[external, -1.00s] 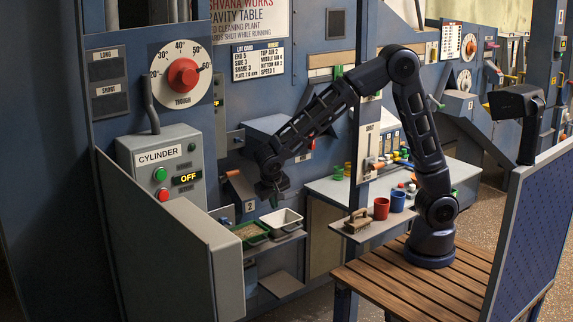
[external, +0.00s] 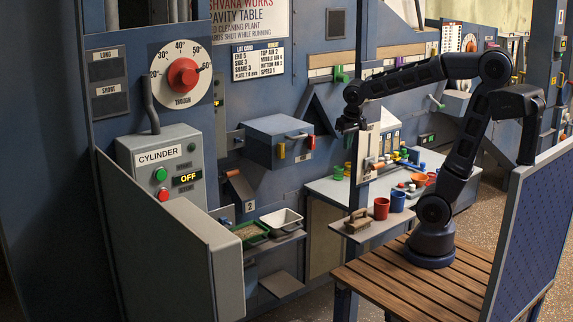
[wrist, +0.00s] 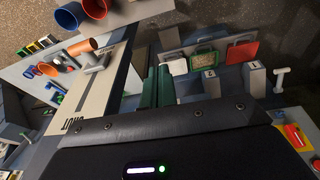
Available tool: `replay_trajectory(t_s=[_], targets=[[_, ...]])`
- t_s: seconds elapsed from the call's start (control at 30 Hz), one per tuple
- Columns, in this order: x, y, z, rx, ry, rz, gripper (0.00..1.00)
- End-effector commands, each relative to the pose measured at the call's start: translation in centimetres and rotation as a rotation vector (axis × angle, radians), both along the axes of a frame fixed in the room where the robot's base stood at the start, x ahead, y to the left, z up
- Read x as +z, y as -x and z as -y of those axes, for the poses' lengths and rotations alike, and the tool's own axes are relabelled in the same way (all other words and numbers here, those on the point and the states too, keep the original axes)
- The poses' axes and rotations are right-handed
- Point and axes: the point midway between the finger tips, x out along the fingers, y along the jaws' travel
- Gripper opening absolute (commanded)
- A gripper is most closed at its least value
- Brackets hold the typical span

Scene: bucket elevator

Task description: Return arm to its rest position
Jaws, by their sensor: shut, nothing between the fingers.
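My gripper (external: 350,121) hangs at the end of my raised arm, in front of the machine's blue panels and above the work shelf. It is shut and holds nothing.
A grey-blue box with a handle (external: 281,140) is left of the gripper. A green tray (external: 250,233) and white tray (external: 282,219) sit lower left. A perforated blue panel (external: 530,235) stands at right.

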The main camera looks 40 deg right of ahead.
Motion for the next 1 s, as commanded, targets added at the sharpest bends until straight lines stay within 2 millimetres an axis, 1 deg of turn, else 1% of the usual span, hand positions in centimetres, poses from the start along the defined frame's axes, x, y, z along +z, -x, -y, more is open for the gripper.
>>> replay_trajectory(t_s=[0.03, 0.2, 0.4, 0.5, 0.6, 0.7, 0.8, 1.0], targets=[[0.4, 0.8, 1.5, -0.004, -0.01, 0.012, 0.0], [1.0, 3.5, 5.5, 0.015, -0.035, 0.05, 0.0], [1.1, 7.0, 9.2, 0.041, -0.048, 0.106, 0.0], [1.0, 8.6, 10.4, 0.052, -0.05, 0.132, 0.0], [0.9, 9.8, 11.2, 0.064, -0.048, 0.154, 0.0], [0.7, 10.5, 11.7, 0.072, -0.045, 0.167, 0.0], [0.6, 10.8, 11.9, 0.075, -0.043, 0.172, 0.0], [0.6, 10.9, 11.9, 0.075, -0.043, 0.173, 0.0]])
